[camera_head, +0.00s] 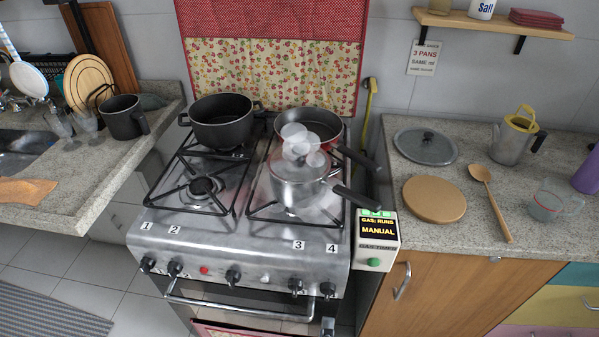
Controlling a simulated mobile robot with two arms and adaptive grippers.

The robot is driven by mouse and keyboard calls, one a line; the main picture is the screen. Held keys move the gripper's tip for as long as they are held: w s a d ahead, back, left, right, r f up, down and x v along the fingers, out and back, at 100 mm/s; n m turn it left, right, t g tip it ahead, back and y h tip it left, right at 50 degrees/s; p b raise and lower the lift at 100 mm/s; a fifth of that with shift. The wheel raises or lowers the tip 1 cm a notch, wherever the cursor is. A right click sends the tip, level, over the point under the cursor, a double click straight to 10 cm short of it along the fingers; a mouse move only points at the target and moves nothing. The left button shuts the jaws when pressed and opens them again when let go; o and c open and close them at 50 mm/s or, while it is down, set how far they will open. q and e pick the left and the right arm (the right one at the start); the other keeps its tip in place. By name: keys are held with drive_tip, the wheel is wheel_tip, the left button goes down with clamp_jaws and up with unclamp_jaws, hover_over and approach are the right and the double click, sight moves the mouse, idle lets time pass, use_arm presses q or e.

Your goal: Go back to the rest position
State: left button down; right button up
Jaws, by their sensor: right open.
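A small part that looks like my right gripper (328,326) shows at the bottom edge, in front of the oven door by the right end of its handle (240,313). Most of it is cut off by the frame. It is open, and I see nothing held in it. My left gripper is not in view. The stove (235,245) stands in front of me. A steel saucepan (298,188) sits on the front right burner with pale steam over it. A pan (322,124) is behind it, and a dark pot (222,122) is on the back left burner.
The pan handles (356,196) stick out past the stove's right side. A gas timer box (377,240) stands beside the stove. The right counter holds a lid (426,147), a round board (434,199), a wooden spoon (491,205) and a kettle (515,138).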

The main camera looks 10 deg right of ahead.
drive_tip(key=shift+f, duration=0.1)
drive_tip(key=s+a+f+n+g+y, duration=0.1)
drive_tip(key=s+f+n+g+y, duration=0.25)
drive_tip(key=f+n, duration=0.75)
drive_tip(key=s+f+n+g+y, duration=0.3)
drive_tip(key=f+n+g+y, duration=0.15)
drive_tip(key=f, duration=1.15)
drive_tip(key=s+d+f+n+g+h, duration=0.3)
drive_tip(key=s+d+f+n+g, duration=0.5)
drive_tip(key=s+d+f, duration=0.6)
drive_tip(key=s+f, duration=0.1)
drive_tip(key=s, duration=0.2)
drive_tip(key=shift+s+d+f, duration=0.15)
drive_tip(key=shift+s+d, duration=0.1)
drive_tip(key=shift+d, duration=0.15)
